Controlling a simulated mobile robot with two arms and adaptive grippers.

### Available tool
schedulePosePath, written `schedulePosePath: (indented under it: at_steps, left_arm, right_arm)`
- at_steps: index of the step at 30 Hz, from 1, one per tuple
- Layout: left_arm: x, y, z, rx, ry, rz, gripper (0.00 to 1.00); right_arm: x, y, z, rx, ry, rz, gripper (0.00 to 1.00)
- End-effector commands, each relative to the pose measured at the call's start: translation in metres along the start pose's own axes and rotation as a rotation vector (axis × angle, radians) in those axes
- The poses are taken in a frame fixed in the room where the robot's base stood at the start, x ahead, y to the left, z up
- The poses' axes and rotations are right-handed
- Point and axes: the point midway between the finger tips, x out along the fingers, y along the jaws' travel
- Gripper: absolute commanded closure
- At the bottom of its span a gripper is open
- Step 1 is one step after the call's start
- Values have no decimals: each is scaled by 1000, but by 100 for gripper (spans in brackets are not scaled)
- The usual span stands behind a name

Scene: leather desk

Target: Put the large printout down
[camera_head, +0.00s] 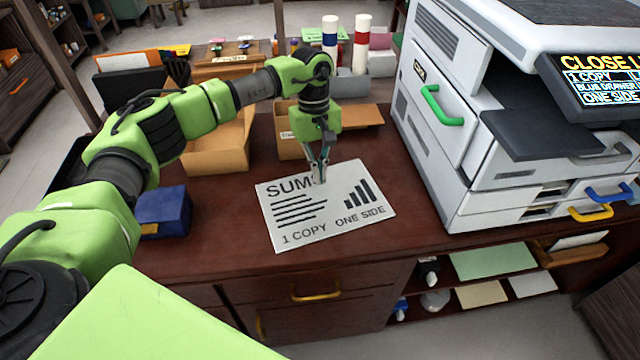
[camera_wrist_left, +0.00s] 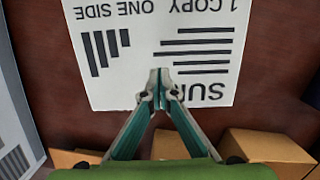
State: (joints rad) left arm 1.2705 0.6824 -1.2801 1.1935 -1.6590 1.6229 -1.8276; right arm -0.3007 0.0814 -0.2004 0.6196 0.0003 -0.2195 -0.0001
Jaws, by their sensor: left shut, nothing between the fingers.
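The large printout (camera_head: 322,212) is a white sheet with "SUM", bars, "1 COPY" and "ONE SIDE" on it. It appears to lie flat on the dark red-brown desk top, left of the copier. My left gripper (camera_head: 320,178) points down at the sheet's far edge, its fingers shut and empty. In the left wrist view the printout (camera_wrist_left: 130,62) shows upside down, and the closed fingertips (camera_wrist_left: 158,92) overlap its near edge. The fingertips hide a small part of the sheet near the heading. My right gripper is in neither view.
The copier (camera_head: 440,130) stands right of the sheet, its screen (camera_head: 600,80) reading "CLOSE" and "1 COPY". Open cardboard boxes (camera_head: 215,150) stand behind the sheet, and a blue box (camera_head: 165,212) is to the left. Bare desk (camera_head: 225,215) lies left of the sheet.

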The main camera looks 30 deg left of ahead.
Motion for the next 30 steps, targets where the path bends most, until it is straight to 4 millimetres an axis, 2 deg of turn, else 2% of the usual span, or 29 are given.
schedulePosePath:
  at_steps: [1, 6, 12, 30]
  left_arm:
    - [-13, 1, -1, -1, 2, 4, 100]
    - [-46, 0, -1, -1, 2, 1, 100]
    - [-68, 0, -1, -2, 0, -3, 100]
    - [-72, 0, -1, -1, 0, -3, 100]
  right_arm:
    - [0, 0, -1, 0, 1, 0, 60]
    - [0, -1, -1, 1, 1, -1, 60]
    - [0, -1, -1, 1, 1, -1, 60]
    - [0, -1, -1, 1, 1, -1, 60]
